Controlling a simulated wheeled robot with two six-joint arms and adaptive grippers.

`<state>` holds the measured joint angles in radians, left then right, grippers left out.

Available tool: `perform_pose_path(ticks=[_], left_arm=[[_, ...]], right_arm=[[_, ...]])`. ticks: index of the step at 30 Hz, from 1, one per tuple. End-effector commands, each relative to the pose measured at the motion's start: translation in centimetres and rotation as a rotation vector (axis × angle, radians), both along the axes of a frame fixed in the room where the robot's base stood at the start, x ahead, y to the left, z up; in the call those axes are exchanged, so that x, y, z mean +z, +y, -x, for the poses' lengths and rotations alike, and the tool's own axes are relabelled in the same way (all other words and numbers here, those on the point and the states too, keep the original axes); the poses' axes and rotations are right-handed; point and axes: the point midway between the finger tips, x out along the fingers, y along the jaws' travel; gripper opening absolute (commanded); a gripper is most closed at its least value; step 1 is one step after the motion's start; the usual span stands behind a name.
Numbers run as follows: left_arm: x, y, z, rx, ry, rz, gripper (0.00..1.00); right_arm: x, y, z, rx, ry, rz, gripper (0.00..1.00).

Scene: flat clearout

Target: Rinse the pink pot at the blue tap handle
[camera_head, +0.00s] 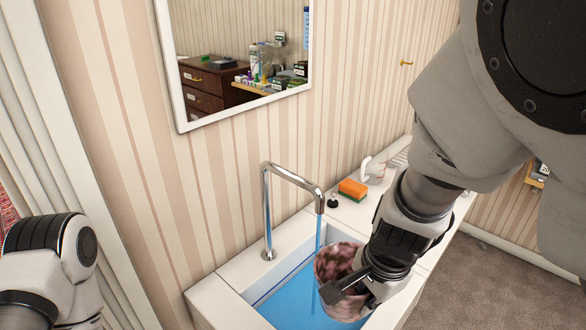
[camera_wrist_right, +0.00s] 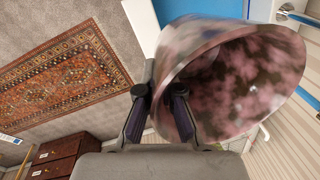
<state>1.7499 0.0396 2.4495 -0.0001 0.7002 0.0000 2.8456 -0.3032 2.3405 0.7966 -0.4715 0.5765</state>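The pink pot (camera_head: 333,262), mottled pink and dark, is tilted over the basin in the head view. My right gripper (camera_head: 358,290) is shut on its wall; in the right wrist view the fingers (camera_wrist_right: 160,112) pinch the rim of the pot (camera_wrist_right: 245,85), whose open mouth shows. A chrome tap (camera_head: 267,205) stands at the basin's back edge. A thin blue stream (camera_head: 318,235) falls from its spout along the pot's left edge; I cannot tell whether it goes inside. My left gripper is out of view.
The white basin (camera_head: 215,298) has a blue interior. An orange and green sponge (camera_head: 352,189) and a white mug (camera_head: 373,168) stand on the counter behind my right gripper. A mirror hangs on the striped wall. Carpeted floor lies to the right.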

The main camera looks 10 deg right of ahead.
Motion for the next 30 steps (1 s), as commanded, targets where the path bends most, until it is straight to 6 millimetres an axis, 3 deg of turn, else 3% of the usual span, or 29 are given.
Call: perform_pose_path(ticks=[20,30], left_arm=[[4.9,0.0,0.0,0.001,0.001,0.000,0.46],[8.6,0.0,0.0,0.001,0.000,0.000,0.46]], right_arm=[[-1.2,-0.8,-7.8,0.000,0.000,-0.001,0.00],[-1.8,-1.2,-11.3,0.000,-0.001,0.000,0.00]])
